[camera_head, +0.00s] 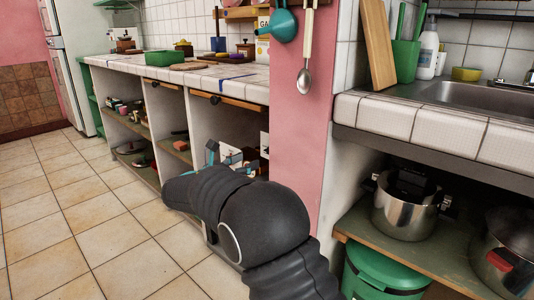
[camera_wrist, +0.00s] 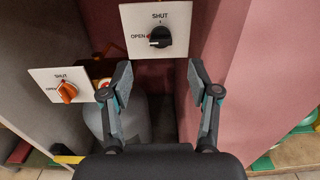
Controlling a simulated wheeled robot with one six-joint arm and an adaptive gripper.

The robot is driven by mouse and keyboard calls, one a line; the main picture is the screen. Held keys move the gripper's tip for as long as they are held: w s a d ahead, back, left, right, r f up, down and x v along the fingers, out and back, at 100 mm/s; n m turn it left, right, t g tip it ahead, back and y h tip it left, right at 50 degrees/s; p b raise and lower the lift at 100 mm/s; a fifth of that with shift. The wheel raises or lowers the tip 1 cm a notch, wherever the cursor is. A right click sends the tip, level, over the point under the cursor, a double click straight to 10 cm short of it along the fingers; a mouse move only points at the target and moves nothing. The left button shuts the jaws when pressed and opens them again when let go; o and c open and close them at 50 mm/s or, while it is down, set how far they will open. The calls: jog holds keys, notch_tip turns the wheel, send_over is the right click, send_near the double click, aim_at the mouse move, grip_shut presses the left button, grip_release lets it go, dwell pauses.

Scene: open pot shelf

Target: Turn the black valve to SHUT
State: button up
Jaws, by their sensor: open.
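The black valve (camera_wrist: 160,37) is a round knob on a white plate (camera_wrist: 130,14), at the top middle of the wrist view. SHUT is printed above it and OPEN to its left. In the head view my gripper (camera_head: 230,155) reaches into the open shelf under the counter; the black valve cannot be made out there.
An orange valve (camera_wrist: 67,91) on another white plate is left of my left finger. A grey rounded cylinder (camera_wrist: 135,122) stands behind the fingers. A pink wall (camera_wrist: 245,70) closes the right side. In the head view the tiled floor (camera_head: 60,220) is clear at left.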

aim_at(267, 152)
jog(key=x, duration=1)
jog(key=shift+d, duration=0.1)
jog(key=shift+c, duration=0.2)
jog(key=c, duration=1.1)
